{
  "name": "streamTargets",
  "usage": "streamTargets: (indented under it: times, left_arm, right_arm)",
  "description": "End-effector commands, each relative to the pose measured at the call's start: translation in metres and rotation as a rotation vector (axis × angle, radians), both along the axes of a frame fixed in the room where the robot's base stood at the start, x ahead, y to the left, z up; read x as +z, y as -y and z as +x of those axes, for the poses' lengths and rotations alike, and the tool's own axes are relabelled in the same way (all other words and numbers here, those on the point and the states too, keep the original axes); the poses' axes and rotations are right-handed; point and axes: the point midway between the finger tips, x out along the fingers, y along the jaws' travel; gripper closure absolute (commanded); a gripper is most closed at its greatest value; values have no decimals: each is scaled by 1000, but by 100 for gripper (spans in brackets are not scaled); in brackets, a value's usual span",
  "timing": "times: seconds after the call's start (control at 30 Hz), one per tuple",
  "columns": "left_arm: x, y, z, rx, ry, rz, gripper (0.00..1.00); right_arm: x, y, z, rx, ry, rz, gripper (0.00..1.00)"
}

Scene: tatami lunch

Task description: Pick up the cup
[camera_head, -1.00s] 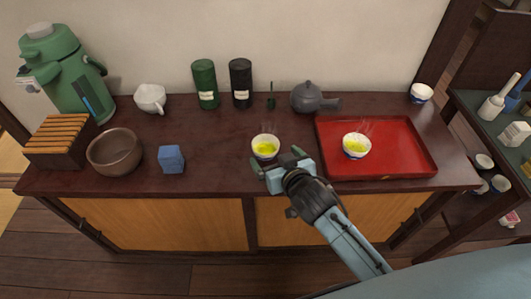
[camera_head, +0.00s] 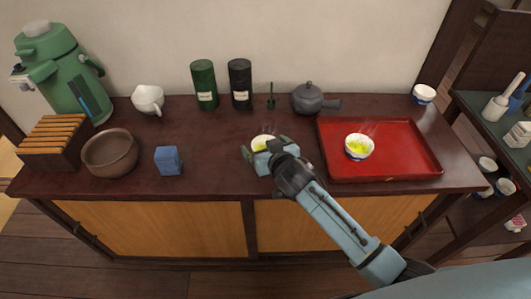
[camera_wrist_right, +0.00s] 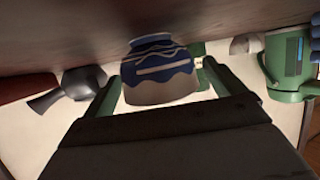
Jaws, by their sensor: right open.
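A white-and-blue cup of yellow-green tea (camera_head: 261,141) stands on the dark counter left of the red tray, partly hidden behind my right gripper (camera_head: 265,147). The right gripper is open, its fingers on either side of this cup. In the right wrist view the cup (camera_wrist_right: 158,78) sits between the two spread green fingers (camera_wrist_right: 160,92); I cannot tell whether they touch it. A second steaming cup of tea (camera_head: 359,147) stands on the red tray (camera_head: 405,165). My left gripper is not in view.
Behind stand a dark teapot (camera_head: 309,98), a black canister (camera_head: 240,84), a green canister (camera_head: 204,85) and a white pitcher (camera_head: 147,98). A blue block (camera_head: 168,160) and brown bowl (camera_head: 110,153) stand left. The counter between block and cup is clear.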

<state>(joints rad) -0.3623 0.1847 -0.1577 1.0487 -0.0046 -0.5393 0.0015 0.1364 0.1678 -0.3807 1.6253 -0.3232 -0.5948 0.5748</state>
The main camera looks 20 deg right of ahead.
Motion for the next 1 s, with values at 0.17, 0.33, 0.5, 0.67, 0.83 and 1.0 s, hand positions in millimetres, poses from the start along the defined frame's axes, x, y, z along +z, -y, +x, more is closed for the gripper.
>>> streamTargets:
  times: [0.17,0.33,0.5,0.67,0.83,1.0]
  left_arm:
    - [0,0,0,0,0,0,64]
    - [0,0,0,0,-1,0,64]
    - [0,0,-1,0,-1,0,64]
    - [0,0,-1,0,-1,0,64]
    - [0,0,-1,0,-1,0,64]
    - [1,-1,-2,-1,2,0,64]
  right_arm:
    - [0,0,0,1,0,0,7]
    - [0,0,0,0,0,0,29]
    - [0,0,0,0,-1,0,51]
    - [1,0,0,1,1,0,58]
    - [1,0,0,1,1,0,58]
    - [5,0,0,0,1,0,58]
